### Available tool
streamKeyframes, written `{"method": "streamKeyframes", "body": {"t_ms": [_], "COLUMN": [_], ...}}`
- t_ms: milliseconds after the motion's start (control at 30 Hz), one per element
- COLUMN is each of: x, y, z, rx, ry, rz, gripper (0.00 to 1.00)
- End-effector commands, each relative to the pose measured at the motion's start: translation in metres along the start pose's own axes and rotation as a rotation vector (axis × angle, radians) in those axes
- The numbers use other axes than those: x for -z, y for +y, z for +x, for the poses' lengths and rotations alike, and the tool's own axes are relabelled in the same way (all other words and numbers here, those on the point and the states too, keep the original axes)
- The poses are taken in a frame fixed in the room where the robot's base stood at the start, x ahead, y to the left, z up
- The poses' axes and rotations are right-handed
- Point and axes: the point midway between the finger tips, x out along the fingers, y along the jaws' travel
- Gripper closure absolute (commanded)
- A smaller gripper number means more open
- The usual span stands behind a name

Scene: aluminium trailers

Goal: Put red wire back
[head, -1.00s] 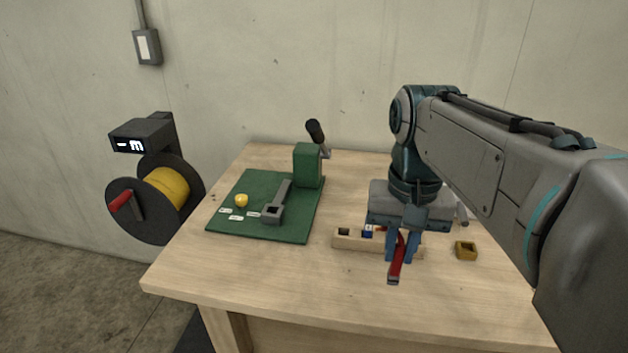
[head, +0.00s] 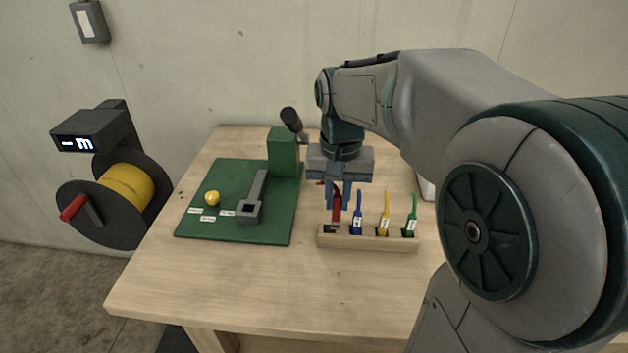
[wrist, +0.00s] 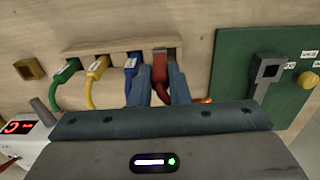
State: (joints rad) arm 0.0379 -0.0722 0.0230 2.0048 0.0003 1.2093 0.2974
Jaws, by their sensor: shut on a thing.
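My gripper (head: 334,202) points down and is shut on the red wire (head: 337,209), at the left end of a wooden rack (head: 368,243). The red wire hangs roughly upright, its lower end at the leftmost slot; I cannot tell how deep it reaches. The blue wire (head: 357,224), yellow wire (head: 384,222) and green wire (head: 411,224) stand in the other slots. In the wrist view the red wire (wrist: 160,68) is between my fingers at the rightmost slot, beside the blue wire (wrist: 131,68).
A green board (head: 215,225) with a grey fixture (head: 252,203), a yellow ball (head: 212,198) and a green lever block (head: 282,155) lies left of the rack. A yellow spool (head: 128,187) is beyond the table's left edge. The table front (head: 270,300) is clear.

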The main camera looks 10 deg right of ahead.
Motion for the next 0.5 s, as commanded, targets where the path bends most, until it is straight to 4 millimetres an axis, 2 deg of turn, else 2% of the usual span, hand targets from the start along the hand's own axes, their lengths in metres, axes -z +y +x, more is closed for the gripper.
{"method": "streamKeyframes", "body": {"t_ms": [200,300,500], "x": [0.018,0.019,0.019], "y": [-0.011,-0.012,-0.011], "z": [0.012,0.019,0.048], "rx": [0.000,0.000,-0.001], "ry": [-0.001,-0.001,-0.003], "rz": [0.002,0.002,0.002], "gripper": [1.00,1.00,1.00]}}
